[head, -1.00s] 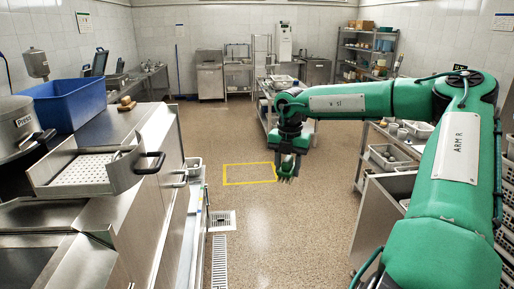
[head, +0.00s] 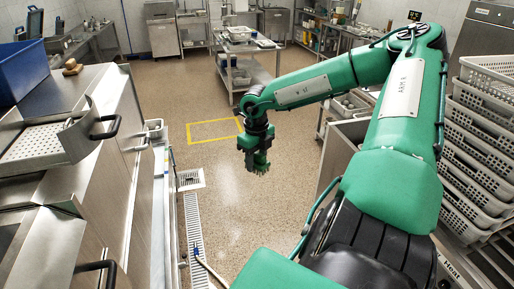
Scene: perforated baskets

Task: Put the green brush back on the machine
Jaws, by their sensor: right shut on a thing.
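My right gripper (head: 257,166) hangs pointing down over open floor, near the middle of the view. It is shut on a small dark-green thing, which I take as the green brush; its outline is hard to separate from the green gripper. The steel machine (head: 102,165) stands at the left, to the left of the gripper and clearly apart from it. A perforated tray drawer (head: 35,143) with a dark handle sits on its front. A small tan block-like object (head: 72,68) lies on its top. My left gripper is not in view.
A blue bin (head: 22,68) stands on the machine's top at the left edge. A stack of perforated baskets (head: 482,150) is close at the right. A steel cart (head: 245,62) stands at the back.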

